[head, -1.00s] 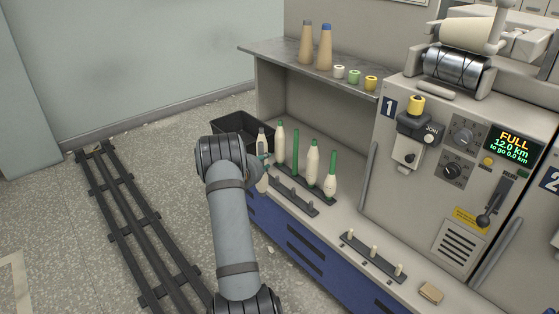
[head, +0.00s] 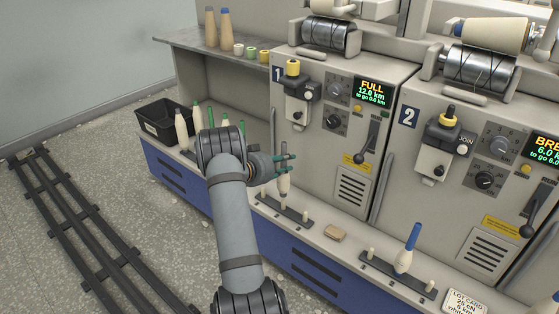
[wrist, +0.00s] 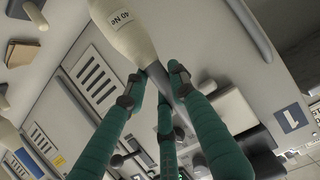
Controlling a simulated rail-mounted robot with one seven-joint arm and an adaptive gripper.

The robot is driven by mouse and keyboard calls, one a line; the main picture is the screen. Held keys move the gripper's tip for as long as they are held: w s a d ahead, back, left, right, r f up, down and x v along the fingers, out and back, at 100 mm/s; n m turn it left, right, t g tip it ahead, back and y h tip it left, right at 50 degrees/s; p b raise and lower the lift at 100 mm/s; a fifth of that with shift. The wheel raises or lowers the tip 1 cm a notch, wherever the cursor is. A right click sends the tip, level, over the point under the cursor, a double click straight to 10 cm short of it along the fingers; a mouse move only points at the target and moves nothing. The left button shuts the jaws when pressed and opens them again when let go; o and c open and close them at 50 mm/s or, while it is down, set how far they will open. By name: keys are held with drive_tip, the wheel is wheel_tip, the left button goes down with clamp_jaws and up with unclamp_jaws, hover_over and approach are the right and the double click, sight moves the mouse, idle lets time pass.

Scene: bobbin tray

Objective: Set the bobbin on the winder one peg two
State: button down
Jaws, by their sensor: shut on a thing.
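My gripper (head: 284,162) has its green fingers shut on the narrow grey upper end of a cream bobbin (head: 283,184). In the wrist view the bobbin (wrist: 124,27) carries a label reading "40 Ne", with its wide end away from the fingers. In the head view the bobbin hangs roughly upright over the peg rail (head: 296,213) in front of winder one (head: 340,145). It is near the middle of that rail; I cannot tell whether its base touches a peg. The number plate "1" (wrist: 290,118) shows in the wrist view.
Winder two (head: 455,165) stands to the right; a blue-topped bobbin (head: 405,258) leans on its peg rail (head: 385,272). A tan block (head: 335,233) lies between the rails. A black bin (head: 160,120) and several bobbins are at the left. A lot card (head: 463,301) is at lower right.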

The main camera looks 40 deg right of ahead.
sight(282, 179)
drive_tip(key=shift+s+r, duration=0.15)
drive_tip(key=shift+w+f+b, duration=0.2)
drive_tip(key=shift+f+b, duration=0.3)
drive_tip(key=shift+f, duration=0.05)
wheel_tip(282, 179, down, 5)
drive_tip(key=b, duration=0.4)
drive_tip(key=shift+r, duration=0.15)
drive_tip(key=shift+f+b, duration=0.35)
drive_tip(key=shift+f, duration=0.25)
idle(1.1)
drive_tip(key=c, duration=1.7)
unclamp_jaws()
drive_tip(key=shift+c, duration=0.2)
drive_tip(key=shift+s, duration=0.1)
drive_tip(key=p+v, duration=0.4)
drive_tip(key=v, duration=0.7)
